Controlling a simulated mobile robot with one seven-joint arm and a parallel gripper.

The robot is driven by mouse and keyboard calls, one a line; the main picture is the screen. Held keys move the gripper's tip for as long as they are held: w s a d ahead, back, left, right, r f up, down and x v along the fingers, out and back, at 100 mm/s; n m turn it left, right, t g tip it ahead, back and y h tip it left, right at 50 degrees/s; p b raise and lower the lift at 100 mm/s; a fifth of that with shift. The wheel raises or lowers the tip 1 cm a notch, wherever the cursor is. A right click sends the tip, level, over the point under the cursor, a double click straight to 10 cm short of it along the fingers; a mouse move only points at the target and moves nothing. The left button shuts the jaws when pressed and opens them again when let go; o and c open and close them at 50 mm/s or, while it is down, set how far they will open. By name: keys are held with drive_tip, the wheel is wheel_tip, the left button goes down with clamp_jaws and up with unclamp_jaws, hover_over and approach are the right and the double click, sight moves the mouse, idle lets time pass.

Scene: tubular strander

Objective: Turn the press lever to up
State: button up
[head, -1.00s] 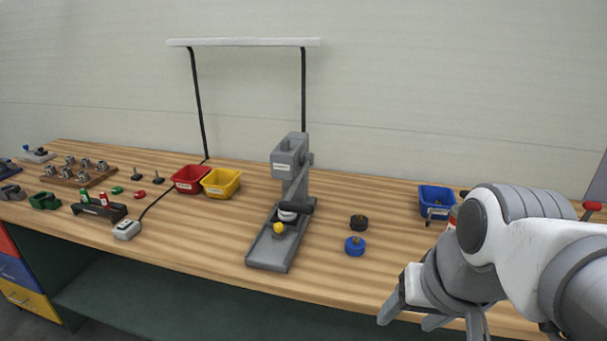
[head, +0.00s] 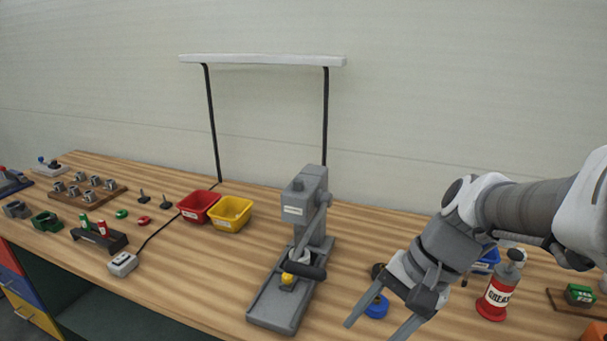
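The grey press (head: 307,192) stands upright on its base plate (head: 277,311) near the middle of the bench. Its lever slopes down from the pivot on the right side of the head, and its dark handle (head: 305,271) is low, close to the base. A yellow piece (head: 288,280) sits on the base beside the handle. My gripper (head: 376,328) is to the right of the press, near the bench's front, pointing down and left. Its two fingers are apart with nothing between them, and it does not touch the lever.
A blue knobbed disc (head: 377,306) lies right by my fingers, partly hidden. Red (head: 197,206) and yellow (head: 231,213) bins are left of the press. A lamp frame (head: 262,60) rises behind it.

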drive_tip(key=f+m+y, duration=0.1)
drive_tip(key=m+y, duration=0.1)
drive_tip(key=m+t+y+b, duration=0.1)
drive_tip(key=m+t+y, duration=0.5)
drive_tip(key=m+y, duration=0.6)
approach(311, 273)
drive_tip(key=w+a+m, duration=0.1)
drive_tip(key=a, duration=0.2)
drive_tip(key=w+a+h, duration=0.1)
drive_tip(key=a, duration=0.2)
drive_tip(key=w+a+m+h, duration=0.1)
drive_tip(key=a, duration=0.2)
drive_tip(key=shift+w+a+r+m, duration=0.2)
drive_tip(key=shift+w+r+m, duration=0.1)
drive_tip(key=shift+w+r, duration=0.1)
clamp_jaws()
idle(0.4)
